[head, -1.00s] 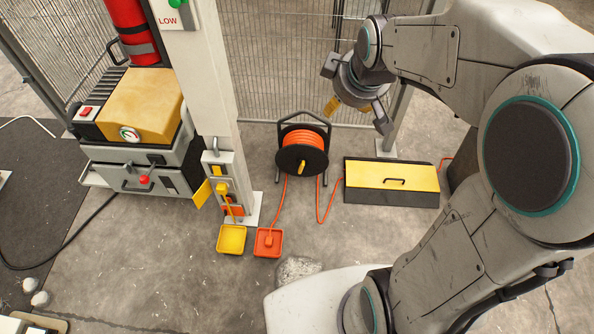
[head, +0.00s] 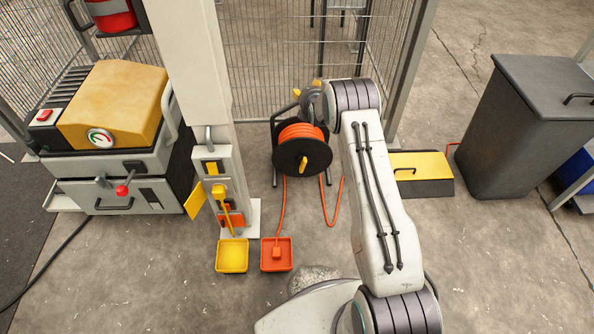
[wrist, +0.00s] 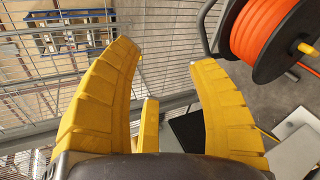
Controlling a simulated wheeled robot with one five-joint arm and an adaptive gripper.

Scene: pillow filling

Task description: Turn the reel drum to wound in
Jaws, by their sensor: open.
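The reel drum (head: 302,134) stands on a black frame on the floor, wound with orange cable, with a black front disc. A yellow handle (head: 303,165) sticks out of that disc. In the wrist view the orange drum (wrist: 262,32) is at the upper right, with the yellow handle (wrist: 305,48) at the right edge. My gripper (wrist: 163,54) is open and empty, its yellow fingers spread apart with the mesh fence between them. In the head view my gripper (head: 306,88) is mostly hidden behind my wrist, above and behind the reel. It does not hold the handle.
A pale post (head: 197,70) with a lockout panel stands left of the reel. A yellow tray (head: 232,243) and an orange tray (head: 263,264) lie in front. A yellow-topped box (head: 430,165) and a dark bin (head: 522,130) are on the right. Mesh fence (head: 262,60) runs behind.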

